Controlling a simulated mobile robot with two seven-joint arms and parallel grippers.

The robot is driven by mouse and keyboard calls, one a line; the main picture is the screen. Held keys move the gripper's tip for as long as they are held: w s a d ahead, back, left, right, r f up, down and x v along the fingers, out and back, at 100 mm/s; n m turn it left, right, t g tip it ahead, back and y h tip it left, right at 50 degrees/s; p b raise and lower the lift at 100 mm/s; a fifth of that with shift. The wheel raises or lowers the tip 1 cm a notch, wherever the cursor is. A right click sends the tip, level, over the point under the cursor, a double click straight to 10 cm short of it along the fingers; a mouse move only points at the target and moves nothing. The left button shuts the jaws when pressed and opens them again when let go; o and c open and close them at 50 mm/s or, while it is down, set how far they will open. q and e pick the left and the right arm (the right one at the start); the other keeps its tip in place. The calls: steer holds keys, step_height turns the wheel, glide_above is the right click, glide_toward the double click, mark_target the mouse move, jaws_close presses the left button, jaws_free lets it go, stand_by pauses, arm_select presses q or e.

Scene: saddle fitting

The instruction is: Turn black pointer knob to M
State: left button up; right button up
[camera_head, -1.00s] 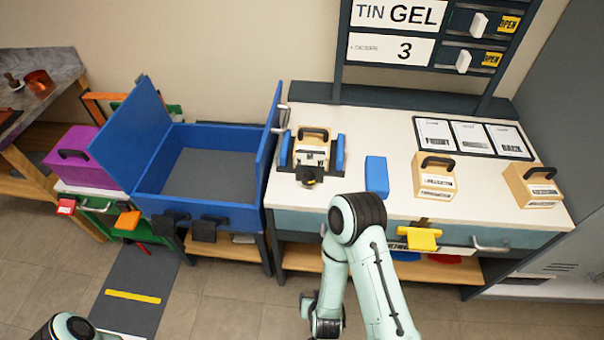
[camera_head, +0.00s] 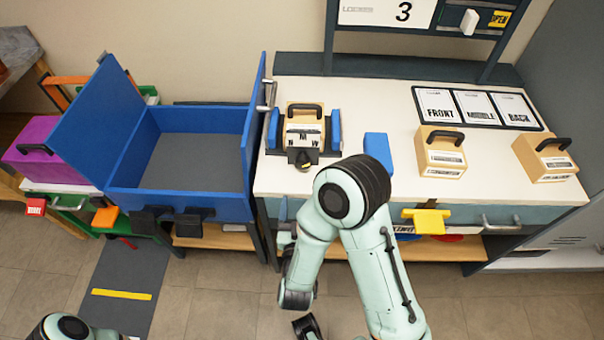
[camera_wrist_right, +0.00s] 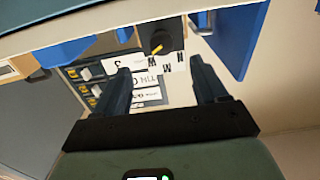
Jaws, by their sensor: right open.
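The black pointer knob (camera_head: 304,160) with a yellow mark is on the front of a cradle between two blue side blocks on the white bench. The letters N, M and W (camera_head: 303,138) show on a white plate behind it. In the right wrist view the knob (camera_wrist_right: 162,36) is beyond the fingertips, its yellow mark slanting down-left; I cannot tell exactly which letter it points at. My right gripper (camera_wrist_right: 160,72) is open and empty, apart from the knob. My left gripper is out of view.
A blue block (camera_head: 377,150) and two wooden blocks with black handles (camera_head: 440,158) stand right of the cradle. An open blue bin (camera_head: 190,200) is to the left. A yellow handle (camera_head: 427,220) juts from the bench front, near my right arm.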

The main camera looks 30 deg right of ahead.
mark_target(303, 167)
steer(key=b+x, duration=0.2)
steer(key=x, duration=0.1)
steer(key=b+x, duration=0.2)
steer(key=x, duration=0.1)
steer(key=b+x, duration=0.2)
steer(key=x, duration=0.2)
steer(key=shift+r+b, duration=0.3)
steer(key=shift+r, duration=0.1)
steer(key=shift+x, duration=0.8)
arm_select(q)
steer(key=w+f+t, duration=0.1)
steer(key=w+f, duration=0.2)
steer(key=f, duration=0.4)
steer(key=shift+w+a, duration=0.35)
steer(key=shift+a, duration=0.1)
arm_select(e)
steer(key=shift+a, duration=0.1)
steer(key=c, duration=1.1)
